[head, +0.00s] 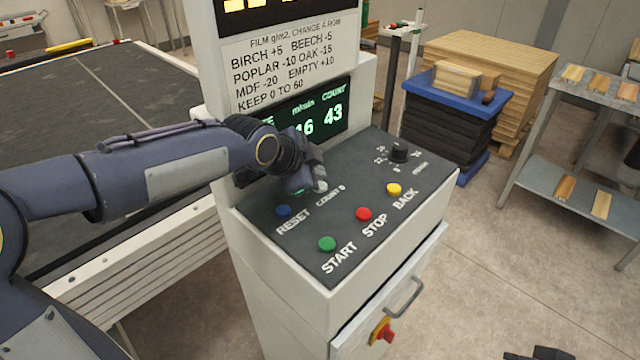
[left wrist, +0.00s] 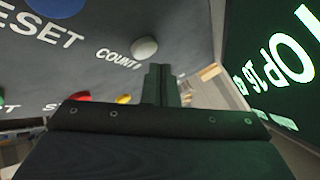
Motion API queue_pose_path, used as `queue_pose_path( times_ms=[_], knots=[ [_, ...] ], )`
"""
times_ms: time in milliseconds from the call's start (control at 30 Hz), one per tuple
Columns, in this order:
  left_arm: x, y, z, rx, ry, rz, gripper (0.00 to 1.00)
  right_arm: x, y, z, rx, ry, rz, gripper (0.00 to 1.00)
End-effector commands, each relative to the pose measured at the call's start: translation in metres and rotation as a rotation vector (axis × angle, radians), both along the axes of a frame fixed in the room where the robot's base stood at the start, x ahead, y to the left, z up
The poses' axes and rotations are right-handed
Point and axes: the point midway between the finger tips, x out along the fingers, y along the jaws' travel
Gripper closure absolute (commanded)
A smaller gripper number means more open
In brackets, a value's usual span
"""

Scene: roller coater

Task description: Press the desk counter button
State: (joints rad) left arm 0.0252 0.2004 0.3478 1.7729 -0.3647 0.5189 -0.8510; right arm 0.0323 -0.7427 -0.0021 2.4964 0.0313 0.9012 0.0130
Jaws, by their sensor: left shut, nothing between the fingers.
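The counter button is a pale grey round button (head: 321,187) beside the "COUNT 0" label on the sloped dark panel (head: 300,215). It also shows in the left wrist view (left wrist: 144,47), just left of the fingertips. My left gripper (head: 303,189) is shut and empty, reaching over the panel from the left, close beside the button. I cannot tell whether its fingertips touch the panel. In the left wrist view its closed fingers (left wrist: 160,86) point toward the panel. A dark shape (head: 537,353) at the bottom edge may be my right gripper, mostly cut off.
The panel also has a blue RESET button (head: 283,212), a green START button (head: 327,244), a red STOP button (head: 364,214), a yellow BACK button (head: 394,189) and a black dial (head: 399,152). The green display (head: 322,122) behind the gripper reads COUNT 43.

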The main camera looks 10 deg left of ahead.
Motion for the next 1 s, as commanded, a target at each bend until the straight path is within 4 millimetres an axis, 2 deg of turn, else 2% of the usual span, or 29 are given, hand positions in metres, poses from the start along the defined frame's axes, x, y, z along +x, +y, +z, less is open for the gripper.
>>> queue_pose_path(
  times_ms=[1000],
  knots=[
    [-0.0001, 0.0, -0.0084, 0.0, 0.0, 0.0, 1.0, 0.0, 0.0, -0.0081, 0.0, 0.0, 0.0, 1.0]
  ],
)
